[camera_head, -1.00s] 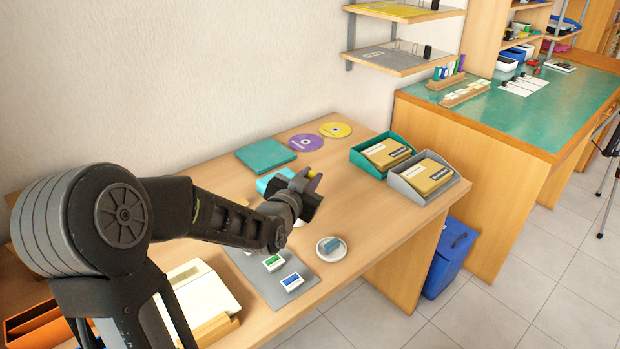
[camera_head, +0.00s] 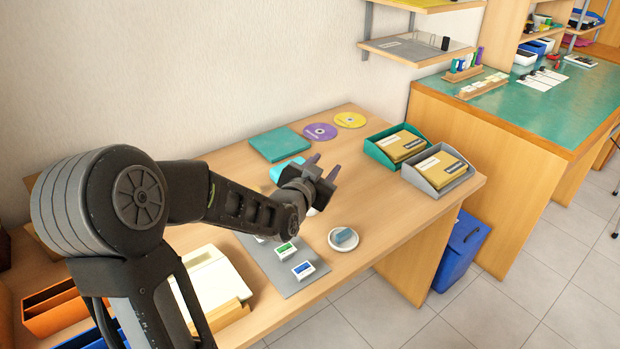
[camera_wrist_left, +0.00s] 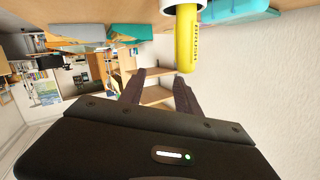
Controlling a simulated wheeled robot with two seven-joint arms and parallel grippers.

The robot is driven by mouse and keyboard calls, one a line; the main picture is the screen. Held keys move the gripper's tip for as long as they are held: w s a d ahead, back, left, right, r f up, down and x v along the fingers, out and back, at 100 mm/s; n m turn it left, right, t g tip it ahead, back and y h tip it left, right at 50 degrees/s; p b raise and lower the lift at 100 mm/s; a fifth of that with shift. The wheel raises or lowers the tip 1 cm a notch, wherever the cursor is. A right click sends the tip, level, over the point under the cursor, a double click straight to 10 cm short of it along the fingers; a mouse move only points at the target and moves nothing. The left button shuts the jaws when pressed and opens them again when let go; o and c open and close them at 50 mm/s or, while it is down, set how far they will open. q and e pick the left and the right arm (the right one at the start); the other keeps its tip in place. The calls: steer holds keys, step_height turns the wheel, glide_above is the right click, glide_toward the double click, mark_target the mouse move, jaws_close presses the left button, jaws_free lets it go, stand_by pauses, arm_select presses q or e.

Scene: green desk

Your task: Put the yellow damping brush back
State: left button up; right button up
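The yellow damping brush (camera_wrist_left: 187,42) shows in the left wrist view, which looks upside down, with a white part (camera_wrist_left: 182,5) at its base. It appears upright just off my left fingers, on the table side, and not clasped. My left gripper (camera_head: 323,168) hangs over the middle of the wooden desk with its two dark fingers apart; they also show open and empty in the left wrist view (camera_wrist_left: 159,90). In the head view the gripper hides the brush; only a white bit (camera_head: 312,211) shows below it. My right gripper is not in view.
A white dish (camera_head: 343,246) with a blue-grey block stands near the front edge. A grey mat (camera_head: 278,268) with small boxed erasers lies left of it. A teal case (camera_head: 287,168), a teal book (camera_head: 279,145) and two trays (camera_head: 437,185) are farther back. Bare desk lies right of the gripper.

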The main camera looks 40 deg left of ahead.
arm_select(q)
steer(key=b+v, duration=0.8)
steer(key=v, duration=0.4)
steer(key=shift+r+b, duration=0.25)
steer(key=shift+b, duration=0.15)
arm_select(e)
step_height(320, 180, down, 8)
